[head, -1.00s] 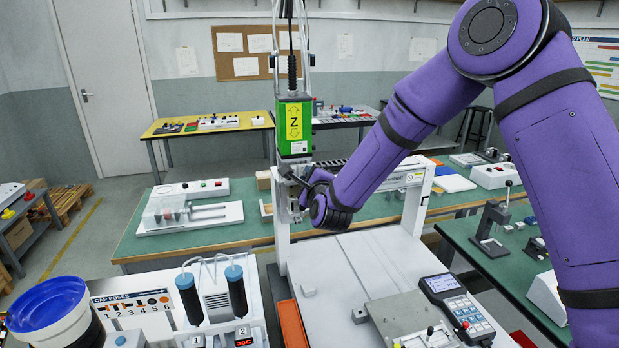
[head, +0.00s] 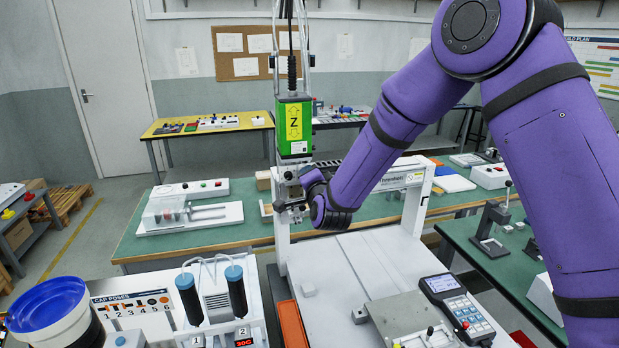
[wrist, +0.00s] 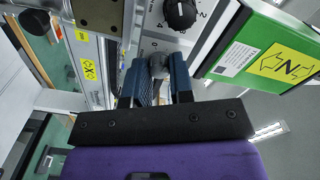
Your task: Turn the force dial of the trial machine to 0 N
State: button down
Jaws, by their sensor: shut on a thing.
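The gantry machine's screwdriver head carries a green block marked Z (head: 294,128), which also shows at the right in the wrist view (wrist: 270,58). Below the green block is a pale panel (wrist: 166,22) with a black dial (wrist: 180,14), ringed by printed numbers and with a white mark on it. My gripper (wrist: 160,72) has its blue-padded fingers closed around a grey knob (wrist: 158,62) on the same panel, beside the black dial. The fingers hide most of this knob and its scale. In the head view my gripper (head: 290,207) is at the panel, mostly hidden; no dial reading is legible.
The machine's white bed (head: 360,265) lies below my arm, with a keypad controller (head: 457,308) at its front right. Two dark cylinders (head: 237,290) stand at front left. A green bench (head: 185,243) lies behind. My forearm fills the right side.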

jog(key=shift+f+n, duration=0.1)
jog(key=shift+n, duration=5)
jog(key=c, duration=1)
grip_release()
jog(key=shift+s, duration=0.1)
jog(key=v, duration=1)
jog(key=shift+s, duration=0.3)
